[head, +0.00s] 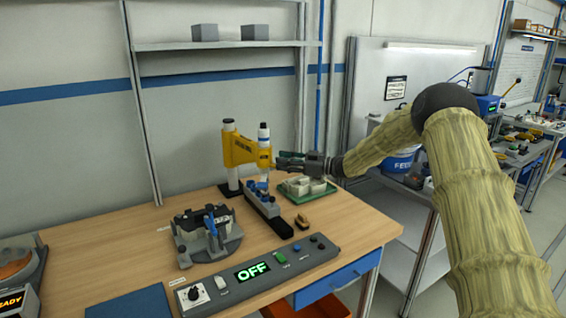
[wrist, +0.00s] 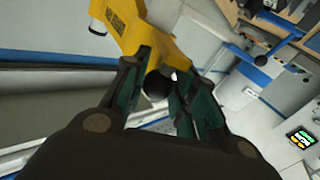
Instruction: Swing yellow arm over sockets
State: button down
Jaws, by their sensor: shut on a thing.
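My gripper (head: 279,162) comes from the right to the arm's free end. In the wrist view my gripper (wrist: 166,72) has its green-padded fingers around a black knob (wrist: 157,86) just below the yellow arm (wrist: 135,27). The fingers partly hide the knob.
A green tray with pale parts (head: 308,188) lies below my wrist. A round fixture with a blue clamp (head: 208,235) stands front left. A control panel reading OFF (head: 252,271) lies along the front. Bare bench is left of the fixture.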

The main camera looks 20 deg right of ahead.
jog(key=c, duration=1.5)
grip_release()
jog(key=shift+w+d+r, duration=0.2)
jog(key=shift+d+r, duration=0.25)
jog(key=o, duration=0.3)
jog(key=shift+d+f, duration=0.15)
jog(key=shift+d, duration=0.05)
jog(key=shift+d+f, duration=0.1)
jog(key=shift+s+a+f, duration=0.1)
jog(key=shift+a+f, duration=0.05)
jog(key=shift+a, duration=0.3)
jog(key=shift+d, duration=0.1)
jog(key=shift+s+d+f, duration=0.1)
jog(key=shift+s+d, duration=0.2)
jog(key=v, duration=1.1)
jog(key=shift+r, duration=0.3)
